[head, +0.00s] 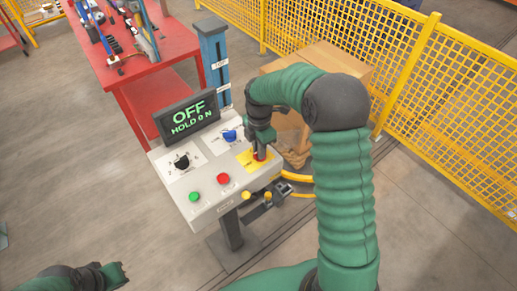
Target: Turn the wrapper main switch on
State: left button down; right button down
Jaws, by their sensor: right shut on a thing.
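The wrapper control panel (208,203) is a light grey sloped box on a post. Its main switch looks to be the red handle (259,153) on a yellow plate (245,161) at the panel's right end. My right gripper (261,145) is shut on this red handle, coming from above, and hides part of it. The display (187,115) behind the panel reads "OFF" and "HOLD 0 N". My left gripper (122,275) is at the bottom left, well away from the panel; its jaw gap is too small to judge.
The panel also carries a black knob (181,161), a blue knob (229,135), a green button (195,196) and a red button (223,179). A cardboard box (325,62) and yellow fence (405,70) stand behind. A red table (150,55) is at back left.

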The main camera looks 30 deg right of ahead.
jog(key=shift+w+d+r+m, duration=0.1)
jog(key=shift+m, duration=0.2)
jog(key=m+p, duration=0.1)
jog(key=m, duration=0.1)
jog(key=shift+d+m+p, duration=0.1)
jog(key=shift+m+p, duration=0.25)
jog(key=shift+m, duration=0.05)
jog(key=m+p, duration=0.1)
jog(key=m, duration=0.3)
jog(key=shift+m, duration=0.3)
jog(key=m+p, duration=0.1)
jog(key=m, duration=0.4)
jog(key=shift+d+p, duration=0.1)
jog(key=shift+p, duration=0.25)
jog(key=m, duration=0.3)
jog(key=shift+f+m+p, duration=0.25)
jog(key=shift+m+p, duration=0.05)
jog(key=shift+m, duration=0.4)
jog(key=shift+s+f+m, duration=0.1)
jog(key=shift+s+m, duration=0.1)
jog(key=shift+m, duration=0.1)
jog(key=c, duration=1.7)
grip_release()
jog(key=shift+c, duration=0.2)
jog(key=o, duration=0.3)
